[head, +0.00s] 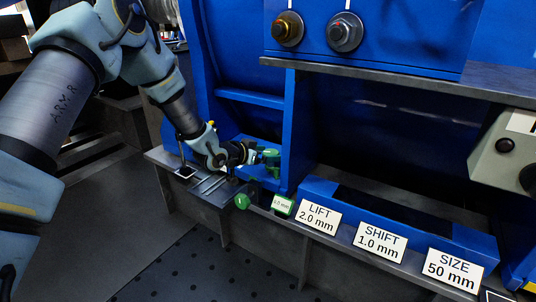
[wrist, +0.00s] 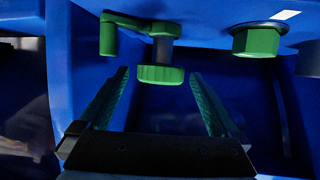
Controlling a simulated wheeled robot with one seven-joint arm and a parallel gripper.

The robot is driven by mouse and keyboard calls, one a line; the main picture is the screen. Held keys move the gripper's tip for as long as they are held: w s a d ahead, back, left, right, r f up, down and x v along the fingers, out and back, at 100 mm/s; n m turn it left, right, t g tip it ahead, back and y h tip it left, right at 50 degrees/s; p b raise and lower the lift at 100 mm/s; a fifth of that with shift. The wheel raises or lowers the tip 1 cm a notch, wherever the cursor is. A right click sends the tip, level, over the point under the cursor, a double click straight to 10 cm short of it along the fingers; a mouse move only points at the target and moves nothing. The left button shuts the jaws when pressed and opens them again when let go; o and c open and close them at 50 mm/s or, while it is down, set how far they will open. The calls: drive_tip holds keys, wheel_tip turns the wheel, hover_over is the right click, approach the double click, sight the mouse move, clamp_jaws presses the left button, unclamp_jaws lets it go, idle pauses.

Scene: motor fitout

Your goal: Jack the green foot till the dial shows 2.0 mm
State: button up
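The green foot (wrist: 160,74), a ridged disc on a dark stem, shows in the wrist view. My gripper (wrist: 158,88) is open, one finger on each side of the foot, with visible gaps. In the head view my gripper (head: 250,154) is low by the blue frame, close beside green parts (head: 270,158); I cannot tell there which one is the foot. The small green-edged dial (head: 282,206) sits on the front ledge; its small digits seem to read 0.0 mm. A card (head: 319,215) beside it says LIFT 2.0 mm.
In the wrist view a green lever (wrist: 108,36) is left of the foot and a green hex nut (wrist: 257,40) right. A blue upright (head: 288,135) stands right of my gripper. A green knob (head: 242,201) and SHIFT (head: 380,241) and SIZE (head: 453,268) cards line the ledge.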

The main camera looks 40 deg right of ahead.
drive_tip(key=c, duration=1.3)
drive_tip(key=shift+w+a+r+g+p, duration=0.15)
drive_tip(key=shift+g+p, duration=0.15)
drive_tip(key=shift+p, duration=0.35)
drive_tip(key=shift+w+r+m+g+p, duration=0.1)
drive_tip(key=shift+m+g+p, duration=0.65)
drive_tip(key=shift+p, duration=0.3)
drive_tip(key=m+g+p, duration=0.2)
drive_tip(key=p, duration=0.1)
drive_tip(key=shift+w+y, duration=0.1)
drive_tip(key=shift+y, duration=0.2)
drive_tip(key=m+g, duration=0.1)
drive_tip(key=m+g+y, duration=0.1)
drive_tip(key=g, duration=0.1)
drive_tip(key=shift+d+f+m+p, duration=0.2)
drive_tip(key=shift+f+m+p, duration=0.1)
drive_tip(key=shift+m+p, duration=0.1)
drive_tip(key=shift+w+f+m+g+y+b, duration=0.15)
drive_tip(key=shift+m+g+y+b, duration=0.3)
drive_tip(key=shift+m+g, duration=0.3)
drive_tip(key=shift+m+g+y, duration=0.35)
drive_tip(key=shift+m+g, duration=0.05)
